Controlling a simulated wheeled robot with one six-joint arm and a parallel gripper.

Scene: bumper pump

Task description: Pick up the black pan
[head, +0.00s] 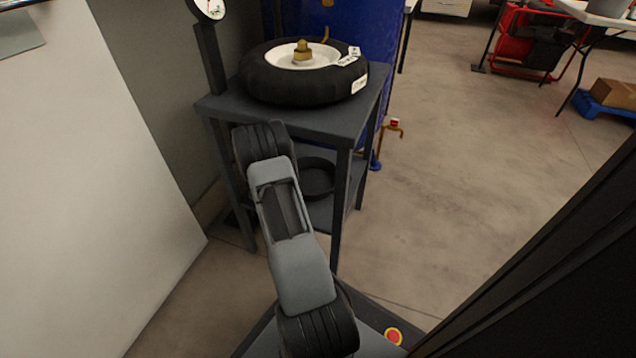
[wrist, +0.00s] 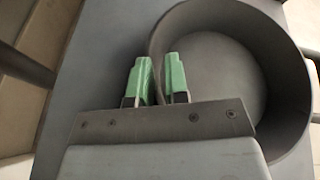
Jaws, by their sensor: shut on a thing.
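The black pan (head: 318,177) is a round, dark, shallow vessel on the lower shelf of the grey stand in the head view. My arm hides its left part there. In the wrist view the pan (wrist: 285,75) fills the right side, and its near left wall runs between the green fingertips. My gripper (wrist: 160,82) is shut on that wall, with one finger inside the pan and one outside. The gripper is hidden behind my arm in the head view. I cannot tell whether the pan is lifted off the shelf.
The grey stand's top (head: 338,118) holds a tire (head: 304,82) directly above the pan. The stand's legs (head: 341,215) flank the shelf. A brass tap (head: 394,128) juts out at the right. A white panel (head: 80,190) is at left. Open floor (head: 470,190) lies to the right.

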